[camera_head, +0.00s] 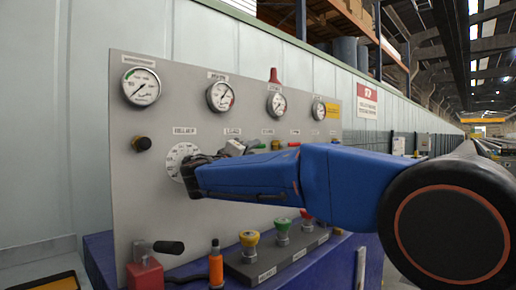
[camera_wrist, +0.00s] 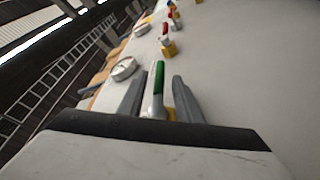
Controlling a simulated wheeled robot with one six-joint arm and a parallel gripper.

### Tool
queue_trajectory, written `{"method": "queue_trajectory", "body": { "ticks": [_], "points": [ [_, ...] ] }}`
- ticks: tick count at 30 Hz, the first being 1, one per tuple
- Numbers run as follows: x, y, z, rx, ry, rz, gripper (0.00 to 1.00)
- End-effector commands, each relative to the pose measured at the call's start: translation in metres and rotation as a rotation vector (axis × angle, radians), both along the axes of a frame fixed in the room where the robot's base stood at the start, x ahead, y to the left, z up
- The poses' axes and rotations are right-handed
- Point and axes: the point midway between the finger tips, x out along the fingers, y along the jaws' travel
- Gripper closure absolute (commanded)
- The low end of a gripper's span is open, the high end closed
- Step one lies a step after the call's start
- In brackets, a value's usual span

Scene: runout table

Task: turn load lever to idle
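In the head view, my gripper (camera_head: 190,176) is at the grey control panel (camera_head: 150,209), in front of a white dial plate (camera_head: 177,152) that it partly covers. In the wrist view, my gripper's two grey fingers (camera_wrist: 158,100) stand apart, one on each side of a lever with a green and white handle (camera_wrist: 159,77). Narrow gaps seem to show between handle and fingers; contact cannot be made out. The lever between the fingers is hidden in the head view. Its label and pointer position cannot be read, so I cannot tell whether it is the load lever.
Several round gauges (camera_head: 141,86) line the panel's top. A black knob (camera_head: 141,143) is left of my gripper. Below are a red block with a black handle (camera_head: 145,273), an orange-handled tool (camera_head: 216,266) and yellow (camera_head: 249,239) and green (camera_head: 282,226) knobs.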

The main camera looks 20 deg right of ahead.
Motion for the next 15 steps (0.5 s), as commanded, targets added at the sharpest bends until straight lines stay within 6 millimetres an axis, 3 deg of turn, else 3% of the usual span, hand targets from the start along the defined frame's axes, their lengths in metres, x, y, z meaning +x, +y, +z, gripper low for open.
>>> {"method": "queue_trajectory", "body": {
  "ticks": [7,15],
  "points": [
    [0.025,-0.024,0.007,-0.001,0.000,-0.002,0.68],
    [0.034,-0.033,0.010,0.000,0.000,0.000,0.68]
  ]
}}
